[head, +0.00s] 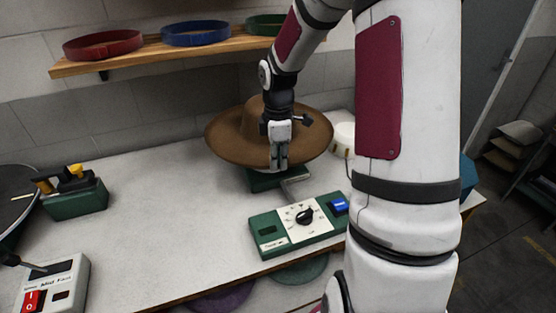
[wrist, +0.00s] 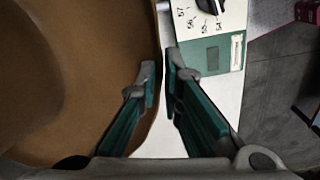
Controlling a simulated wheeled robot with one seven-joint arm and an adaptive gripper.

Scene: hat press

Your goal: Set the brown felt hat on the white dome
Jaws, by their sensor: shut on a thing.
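The brown felt hat (head: 225,140) is crown up above a green base (head: 262,183) at the back of the table. Its brim looks roughly level. My gripper (head: 278,167) is shut on the near edge of the brim. In the wrist view the hat (wrist: 70,80) fills the left side, and the two green fingers of my gripper (wrist: 162,82) close at the brim's edge. The white dome is not seen; the hat hides whatever is above the green base. I cannot tell whether the hat touches anything below it.
A green control box with a dial (head: 300,224) sits just in front of the hat. A white round object with a cord (head: 343,138) stands behind right. A shelf (head: 160,58) with coloured bands hangs above. The table's middle left (head: 150,210) is clear.

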